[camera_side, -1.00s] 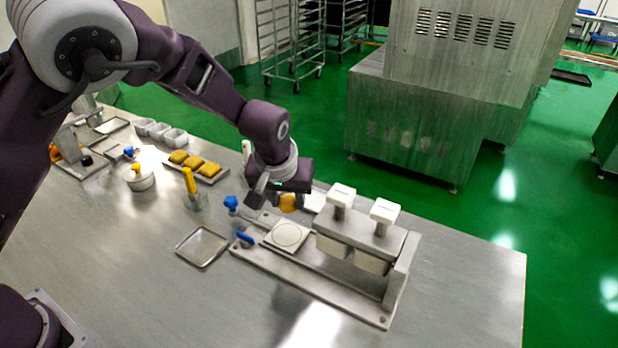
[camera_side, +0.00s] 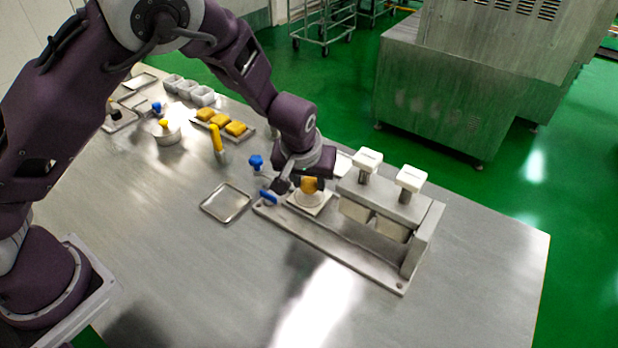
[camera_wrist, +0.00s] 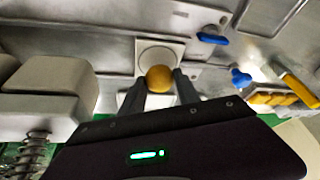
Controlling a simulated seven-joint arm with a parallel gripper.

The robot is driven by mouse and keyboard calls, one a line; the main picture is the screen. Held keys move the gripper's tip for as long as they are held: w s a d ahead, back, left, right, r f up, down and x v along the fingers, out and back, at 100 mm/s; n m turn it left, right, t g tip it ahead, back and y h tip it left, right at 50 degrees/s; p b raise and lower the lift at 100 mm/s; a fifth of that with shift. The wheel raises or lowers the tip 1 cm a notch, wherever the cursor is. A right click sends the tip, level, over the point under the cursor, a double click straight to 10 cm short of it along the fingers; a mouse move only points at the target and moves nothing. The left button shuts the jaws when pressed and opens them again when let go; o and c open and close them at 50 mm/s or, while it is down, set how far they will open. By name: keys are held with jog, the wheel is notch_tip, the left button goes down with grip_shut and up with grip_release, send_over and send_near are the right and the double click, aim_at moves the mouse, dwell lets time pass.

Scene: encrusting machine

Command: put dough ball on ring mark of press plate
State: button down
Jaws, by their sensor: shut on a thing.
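The dough ball (camera_side: 309,185) is a small orange-yellow lump held by my gripper (camera_side: 298,185). In the wrist view the ball (camera_wrist: 160,77) sits between the two dark fingers of my gripper (camera_wrist: 160,84), which are shut on it. The press plate (camera_side: 296,203) is a pale square plate with a round ring mark (camera_side: 309,201), directly below the ball in the side view. In the wrist view part of the ring mark (camera_wrist: 158,55) shows just beyond the ball. The ball covers some of the ring, and I cannot tell whether it touches the plate.
The press housing with two white-topped plungers (camera_side: 367,163) stands right of the plate. Blue knobs (camera_side: 257,162) and (camera_side: 268,196) are close at the left. An empty metal tray (camera_side: 228,203) lies further left. A tray of yellow blocks (camera_side: 220,122) is behind; the front table is clear.

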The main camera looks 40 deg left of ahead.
jog(key=shift+f, duration=0.1)
jog(key=shift+f, duration=0.5)
jog(key=shift+f, duration=0.25)
dwell(0.5)
jog(key=shift+c, duration=2)
grip_release()
notch_tip(320, 180, up, 8)
